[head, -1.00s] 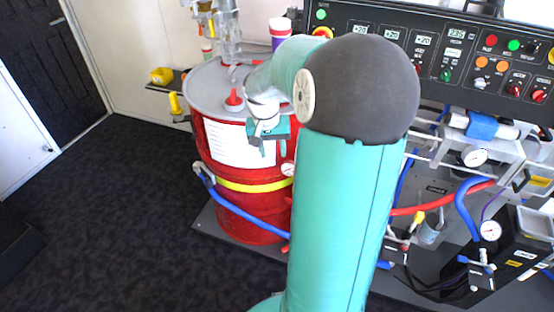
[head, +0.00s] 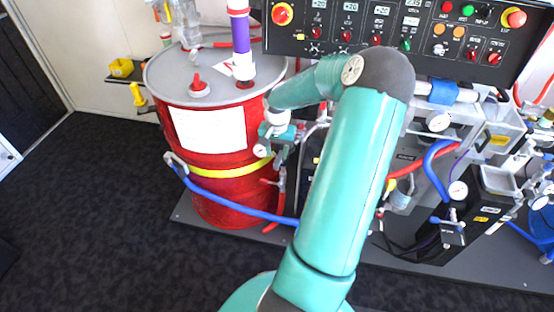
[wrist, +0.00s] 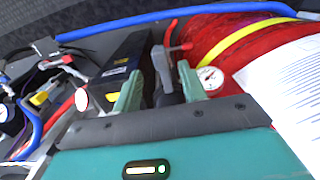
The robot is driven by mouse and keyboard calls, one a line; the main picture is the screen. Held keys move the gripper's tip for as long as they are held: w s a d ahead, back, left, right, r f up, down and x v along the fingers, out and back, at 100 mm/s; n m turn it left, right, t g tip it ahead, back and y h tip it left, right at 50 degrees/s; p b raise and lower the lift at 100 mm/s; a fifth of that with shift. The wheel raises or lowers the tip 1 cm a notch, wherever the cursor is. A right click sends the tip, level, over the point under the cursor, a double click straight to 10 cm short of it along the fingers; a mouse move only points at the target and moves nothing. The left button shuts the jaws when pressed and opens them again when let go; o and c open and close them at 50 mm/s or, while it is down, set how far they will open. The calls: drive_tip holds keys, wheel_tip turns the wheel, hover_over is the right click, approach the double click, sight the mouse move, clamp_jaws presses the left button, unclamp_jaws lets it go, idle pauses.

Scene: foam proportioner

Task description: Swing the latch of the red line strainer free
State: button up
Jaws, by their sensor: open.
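A grey fitting with red handles, which looks like the red line strainer (wrist: 161,66), shows in the wrist view just beyond my fingertips. A red lever (wrist: 181,47) sticks out from it towards the drum. In the head view the fitting (head: 282,178) hangs beside the drum's right side, below my gripper (head: 279,138). My gripper (wrist: 160,84) is open, with its two green fingers apart and the fitting showing between and beyond them. I see no contact. The latch itself is too small to tell apart.
The red drum (head: 215,205) with a yellow band and white label stands close on the left. A gauge (wrist: 210,78) sits near one finger. A blue hose (head: 240,210) crosses low in front. A black case (head: 480,225) and hoses stand right; open carpet lies at front left.

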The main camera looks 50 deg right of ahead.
sight(277, 161)
wheel_tip(277, 161, down, 4)
drive_tip(key=shift+f, duration=0.2)
clamp_jaws()
